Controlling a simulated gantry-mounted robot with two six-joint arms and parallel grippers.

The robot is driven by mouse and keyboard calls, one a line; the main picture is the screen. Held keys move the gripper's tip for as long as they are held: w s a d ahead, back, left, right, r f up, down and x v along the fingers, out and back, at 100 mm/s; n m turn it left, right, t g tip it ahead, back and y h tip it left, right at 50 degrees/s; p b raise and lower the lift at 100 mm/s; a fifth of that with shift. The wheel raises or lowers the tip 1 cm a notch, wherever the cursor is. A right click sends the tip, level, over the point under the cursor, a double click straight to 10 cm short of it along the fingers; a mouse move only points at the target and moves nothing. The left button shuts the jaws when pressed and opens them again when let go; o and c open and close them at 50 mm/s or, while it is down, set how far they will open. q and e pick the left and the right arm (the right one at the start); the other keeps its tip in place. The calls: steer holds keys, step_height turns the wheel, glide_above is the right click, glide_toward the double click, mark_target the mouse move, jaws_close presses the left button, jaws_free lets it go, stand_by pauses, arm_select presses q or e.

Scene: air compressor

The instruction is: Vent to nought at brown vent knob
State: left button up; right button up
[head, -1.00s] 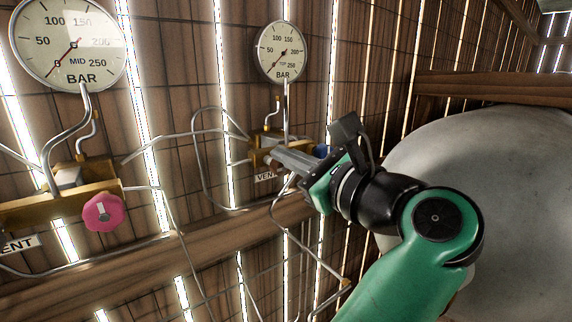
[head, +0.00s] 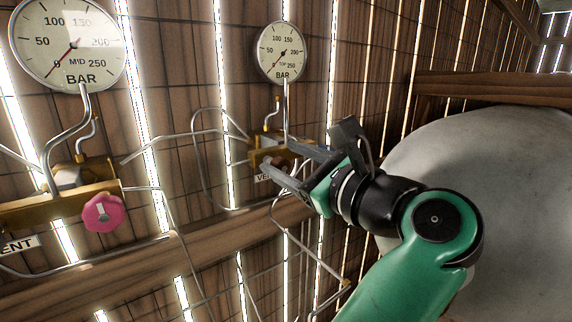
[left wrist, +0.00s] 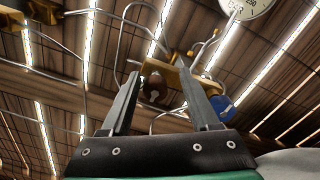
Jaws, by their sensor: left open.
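The brown vent knob (left wrist: 154,88) sits on the front of a brass block (left wrist: 176,82) on the slatted wall. In the left wrist view it lies between and beyond my finger tips. My left gripper (head: 277,157) is open and empty in front of that block, its fingers (left wrist: 158,72) apart on either side of the knob. I cannot tell whether they touch it. In the head view the fingers partly cover the knob and the VENT label (head: 263,178). The TOP gauge (head: 281,51) hangs above; its needle appears to point low left, near 0. My right gripper is not in view.
A blue knob (left wrist: 222,103) sits right of the brown one. At left are the MID gauge (head: 68,40), a pink knob (head: 103,212) and another brass block (head: 40,208). Thin metal pipes run around the blocks. A large pale tank (head: 520,180) stands at right.

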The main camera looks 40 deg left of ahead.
arm_select(q)
steer(key=shift+w+d+f, duration=0.1)
steer(key=shift+f, duration=0.5)
steer(key=shift+w+d+f, duration=0.1)
steer(key=shift+f, duration=0.45)
steer(key=shift+d, duration=0.25)
steer(key=d, duration=0.2)
steer(key=s+d, duration=0.1)
steer(key=d, duration=0.2)
steer(key=shift+s+d+r, duration=0.15)
steer(key=shift+d, duration=0.2)
steer(key=s+d, duration=0.1)
steer(key=d, duration=0.6)
steer(key=shift+d+p, duration=0.2)
steer(key=shift+p, duration=0.1)
steer(key=shift+s+d, duration=0.1)
